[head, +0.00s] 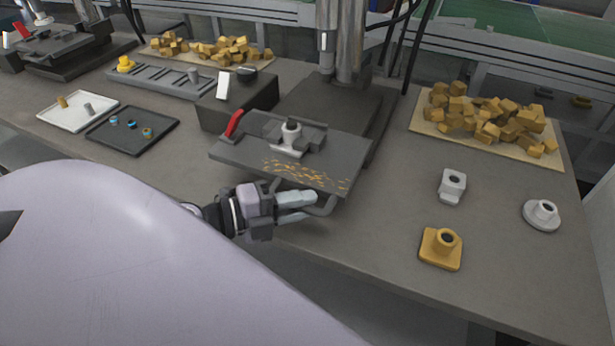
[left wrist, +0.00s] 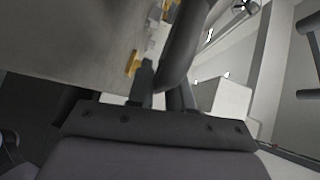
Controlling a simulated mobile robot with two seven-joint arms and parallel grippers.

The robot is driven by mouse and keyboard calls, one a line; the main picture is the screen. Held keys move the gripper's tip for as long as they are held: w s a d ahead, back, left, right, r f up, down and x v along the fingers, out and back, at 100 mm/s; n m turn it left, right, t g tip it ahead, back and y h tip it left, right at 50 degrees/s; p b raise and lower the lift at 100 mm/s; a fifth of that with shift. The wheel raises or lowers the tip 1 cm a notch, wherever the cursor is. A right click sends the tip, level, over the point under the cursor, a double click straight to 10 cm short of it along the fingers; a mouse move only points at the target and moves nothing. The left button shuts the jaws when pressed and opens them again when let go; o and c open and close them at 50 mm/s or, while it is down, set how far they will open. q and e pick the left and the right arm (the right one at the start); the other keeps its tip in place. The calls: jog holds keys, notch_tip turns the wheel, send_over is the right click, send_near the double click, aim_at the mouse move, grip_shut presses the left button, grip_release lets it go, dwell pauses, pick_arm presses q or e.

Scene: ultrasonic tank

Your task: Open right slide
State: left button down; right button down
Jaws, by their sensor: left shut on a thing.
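The right slide is a grey plate (head: 340,150) under the press, with orange flecks on its top. It sticks out toward me in front of the press base. Its handle (head: 326,208), a bent grey bar, runs along its front edge. My left gripper (head: 298,204) is shut on this handle, below the plate's front edge. In the left wrist view the handle (left wrist: 187,45) is a thick dark bar between the fingers. A clamp with a red lever (head: 233,123) and a white part (head: 288,143) sit on the plate. My right gripper is not in view.
To the right lie a white block part (head: 452,186), a yellow part (head: 441,249) and a round white part (head: 542,215). A board of yellow cubes (head: 420,125) is behind them. A black tray (head: 117,147) stands left. The bench (head: 370,235) is bare right of the handle.

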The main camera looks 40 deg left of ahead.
pick_arm(q)
jog(key=shift+s+d, duration=0.1)
jog(key=shift+s, duration=0.5)
jog(key=c, duration=1.1)
grip_release()
jog(key=shift+s+a, duration=0.3)
jog(key=shift+s, duration=0.05)
jog(key=b+v, duration=0.1)
jog(key=v, duration=0.5)
jog(key=shift+b, duration=0.3)
jog(key=shift+r, duration=0.1)
